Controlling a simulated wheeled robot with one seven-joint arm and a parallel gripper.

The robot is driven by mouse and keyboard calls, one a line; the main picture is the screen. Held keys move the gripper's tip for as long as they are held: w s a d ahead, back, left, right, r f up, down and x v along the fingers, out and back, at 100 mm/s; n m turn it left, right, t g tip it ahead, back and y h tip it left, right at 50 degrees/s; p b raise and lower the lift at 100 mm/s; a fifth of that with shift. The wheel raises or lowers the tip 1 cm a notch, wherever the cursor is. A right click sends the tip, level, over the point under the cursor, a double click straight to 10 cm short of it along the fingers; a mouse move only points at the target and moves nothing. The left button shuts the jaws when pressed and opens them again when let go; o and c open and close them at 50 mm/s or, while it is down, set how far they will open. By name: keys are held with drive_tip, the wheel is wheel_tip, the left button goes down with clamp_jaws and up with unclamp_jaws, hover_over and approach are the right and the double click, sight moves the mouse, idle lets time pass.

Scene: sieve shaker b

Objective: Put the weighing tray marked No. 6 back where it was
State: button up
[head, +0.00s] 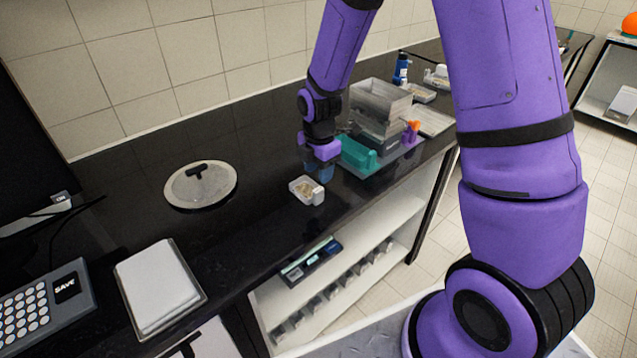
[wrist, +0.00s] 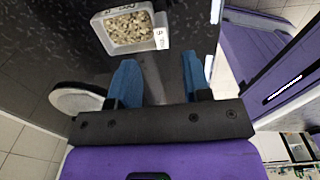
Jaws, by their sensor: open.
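A small white weighing tray (head: 306,190) filled with pale grains sits on the black bench top near its front edge. It also shows in the wrist view (wrist: 107,30), with a white label on its side whose mark is too small to read for sure. My gripper (head: 318,172), with blue fingers, is low over the bench right beside the tray. In the wrist view, my gripper (wrist: 158,70) is open, nothing is between the fingers, and the tray lies just beyond the fingertips, apart from them.
A round metal lid (head: 200,186) with a black handle lies left of the tray. A teal holder (head: 357,153) and a grey box-shaped machine (head: 378,108) stand to the right. Under the bench, a shelf (head: 345,268) holds a scale (head: 311,262) and several small items. Bench between lid and tray is clear.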

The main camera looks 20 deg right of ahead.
drive_tip(key=s+d+r+m+t, duration=0.15)
drive_tip(key=s+r+m, duration=0.35)
drive_tip(key=r, duration=0.6)
drive_tip(key=s+d+r+m+t, duration=0.15)
drive_tip(key=s+r+m, duration=0.3)
drive_tip(key=r, duration=0.65)
drive_tip(key=s+d+r+m+t, duration=0.1)
drive_tip(key=s+r+m, duration=0.3)
drive_tip(key=s+m, duration=0.2)
drive_tip(key=s+d+r+m+t, duration=0.1)
drive_tip(key=s+r+m, duration=0.3)
drive_tip(key=s, duration=0.6)
drive_tip(key=shift+d+m, duration=0.25)
drive_tip(key=shift+m, duration=0.8)
drive_tip(key=shift+w, duration=0.1)
